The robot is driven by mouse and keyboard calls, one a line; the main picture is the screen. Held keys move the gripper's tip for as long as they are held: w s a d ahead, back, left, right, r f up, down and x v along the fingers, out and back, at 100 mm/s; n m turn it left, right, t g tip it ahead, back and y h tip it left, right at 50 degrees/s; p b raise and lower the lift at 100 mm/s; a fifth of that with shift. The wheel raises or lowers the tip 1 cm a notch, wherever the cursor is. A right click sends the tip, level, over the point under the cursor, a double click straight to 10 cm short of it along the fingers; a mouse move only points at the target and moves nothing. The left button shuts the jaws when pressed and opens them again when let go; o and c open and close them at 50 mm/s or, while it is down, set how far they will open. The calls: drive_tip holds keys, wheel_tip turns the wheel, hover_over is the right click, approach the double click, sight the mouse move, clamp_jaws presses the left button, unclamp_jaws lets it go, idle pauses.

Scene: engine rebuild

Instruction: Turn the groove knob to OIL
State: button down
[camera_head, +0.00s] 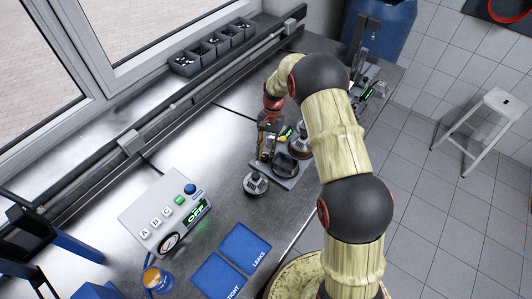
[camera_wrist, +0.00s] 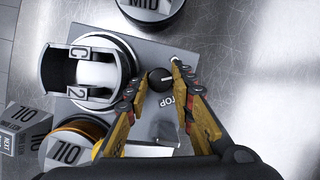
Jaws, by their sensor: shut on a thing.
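In the wrist view a small round black knob (camera_wrist: 159,82) with a thin white mark stands on a grey plate (camera_wrist: 190,62). The white letters TOP are printed beside it, on the near side. My gripper (camera_wrist: 158,76) is shut on the knob, one finger on each side. The mark seems to point to the right, but it is too small to be sure. No OIL mark shows beside the knob; my fingers cover part of the plate. In the head view my gripper (camera_head: 268,140) is over the grey fixture on the bench, and the knob cannot be made out.
Left of the knob a piston (camera_wrist: 96,72) marked C 2 sits on the plate. Round holders marked MID (camera_wrist: 152,8) and OIL (camera_wrist: 68,150) stand close by. The head view shows a button box (camera_head: 165,212), blue mats (camera_head: 245,246) and bins (camera_head: 210,48).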

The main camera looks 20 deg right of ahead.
drive_tip(key=n+h, duration=0.1)
drive_tip(key=n, duration=0.1)
drive_tip(key=n+h, duration=0.1)
drive_tip(key=n, duration=0.2)
drive_tip(key=shift+w+a+n+g, duration=0.1)
drive_tip(key=shift+a+n+g, duration=0.05)
drive_tip(key=shift+n+g, duration=0.2)
idle(0.4)
drive_tip(key=c, duration=1.5)
unclamp_jaws()
drive_tip(key=shift+c, duration=0.2)
drive_tip(key=v, duration=1.2)
drive_tip(key=shift+w+a, duration=0.1)
